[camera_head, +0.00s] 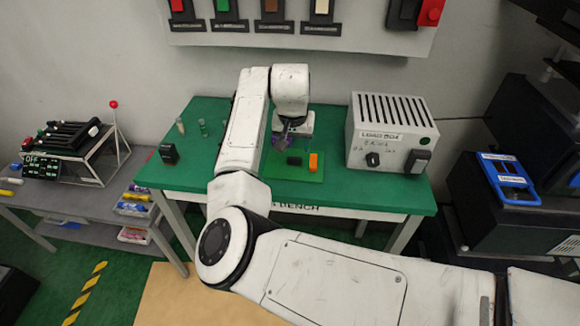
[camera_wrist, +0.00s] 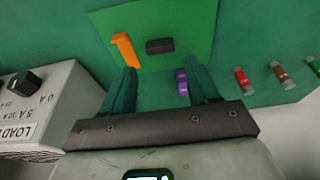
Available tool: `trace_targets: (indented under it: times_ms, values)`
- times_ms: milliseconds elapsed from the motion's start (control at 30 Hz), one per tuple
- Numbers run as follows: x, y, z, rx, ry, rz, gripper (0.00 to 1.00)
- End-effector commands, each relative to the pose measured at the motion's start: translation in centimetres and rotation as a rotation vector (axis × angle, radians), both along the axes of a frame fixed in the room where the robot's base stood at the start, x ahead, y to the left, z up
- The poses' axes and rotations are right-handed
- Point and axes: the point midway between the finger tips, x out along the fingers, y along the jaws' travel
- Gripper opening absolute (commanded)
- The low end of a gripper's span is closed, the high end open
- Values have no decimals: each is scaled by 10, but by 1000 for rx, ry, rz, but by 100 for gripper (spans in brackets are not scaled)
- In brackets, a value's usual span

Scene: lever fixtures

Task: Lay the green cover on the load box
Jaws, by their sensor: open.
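The load box (camera_head: 391,136) is a pale box with a slotted top and dark knobs, at the bench's right; it shows at the left of the wrist view (camera_wrist: 50,105). A flat bright green plate (camera_head: 312,176) lies on the green bench, left of the box; it is also in the wrist view (camera_wrist: 205,15). I cannot tell whether this plate is the green cover. An orange piece, a black piece and a purple piece are on or beside it. In the head view my arm partly hides this area.
The orange piece (camera_wrist: 125,50) and black piece (camera_wrist: 160,46) lie beyond my fingertips; the purple piece (camera_wrist: 182,82) is close to the right finger. A small black block (camera_head: 168,154) sits at the bench's left. A wall panel (camera_head: 300,30) hangs behind.

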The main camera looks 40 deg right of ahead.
Motion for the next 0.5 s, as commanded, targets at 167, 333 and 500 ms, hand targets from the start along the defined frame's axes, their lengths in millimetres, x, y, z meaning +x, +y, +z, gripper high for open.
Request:
trace_targets:
  times_ms: [167,333,500]
  values:
    - [2,-3,-14,1,0,0,60]
    - [5,-5,-30,4,0,1,60]
    - [9,-10,-54,3,1,0,60]
